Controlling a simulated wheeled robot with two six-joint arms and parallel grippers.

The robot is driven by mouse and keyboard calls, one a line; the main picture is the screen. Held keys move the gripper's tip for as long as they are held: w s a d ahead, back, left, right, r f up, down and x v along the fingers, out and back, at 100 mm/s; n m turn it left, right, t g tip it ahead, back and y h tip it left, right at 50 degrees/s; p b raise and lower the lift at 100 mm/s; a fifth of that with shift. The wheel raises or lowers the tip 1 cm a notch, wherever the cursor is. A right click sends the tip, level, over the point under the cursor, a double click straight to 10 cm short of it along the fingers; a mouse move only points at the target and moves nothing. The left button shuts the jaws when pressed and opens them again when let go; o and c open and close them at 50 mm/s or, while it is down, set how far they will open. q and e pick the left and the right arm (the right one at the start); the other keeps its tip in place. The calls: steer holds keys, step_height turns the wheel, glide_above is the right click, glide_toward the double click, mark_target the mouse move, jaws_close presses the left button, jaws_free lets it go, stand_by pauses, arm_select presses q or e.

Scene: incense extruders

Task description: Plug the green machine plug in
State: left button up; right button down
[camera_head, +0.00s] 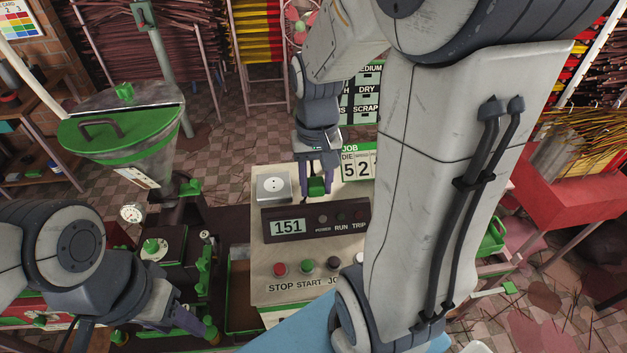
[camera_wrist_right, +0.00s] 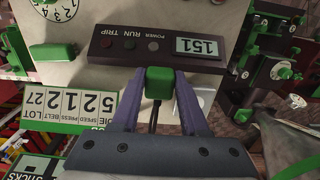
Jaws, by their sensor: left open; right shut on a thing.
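The green plug (camera_head: 316,186) is held between the fingers of my right gripper (camera_head: 316,180), just right of the socket. In the right wrist view the plug (camera_wrist_right: 158,83) sits between the two fingertips (camera_wrist_right: 159,80), with a dark cord running back from it. The white socket box (camera_head: 273,185) with a round face stands at the upper left of the control panel. It is apart from the plug. In the right wrist view the box (camera_wrist_right: 207,98) is partly hidden behind a finger. My left gripper (camera_head: 140,331) is open and low at the left, away from the plug.
The control panel (camera_head: 287,256) has a display reading 151 and a row of buttons. A steel hopper with a green lid (camera_head: 105,132) stands at the left. A JOB board (camera_head: 352,165) is behind the panel. My right arm covers much of the right side.

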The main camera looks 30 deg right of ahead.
steer(key=shift+s+a+r, duration=0.3)
steer(key=shift+s+r, duration=0.05)
steer(key=shift+s, duration=0.15)
steer(key=shift+s+a+r, duration=0.25)
steer(key=shift+s+r, duration=0.1)
steer(key=shift+s, duration=0.15)
steer(key=w+a+n+p, duration=0.1)
steer(key=w+p, duration=0.3)
steer(key=w, duration=0.5)
steer(key=w+a+f+n+p, duration=0.1)
steer(key=w+a+p, duration=0.2)
steer(key=w, duration=0.6)
steer(key=shift+w+a+f+p, duration=0.3)
steer(key=shift+p, duration=0.05)
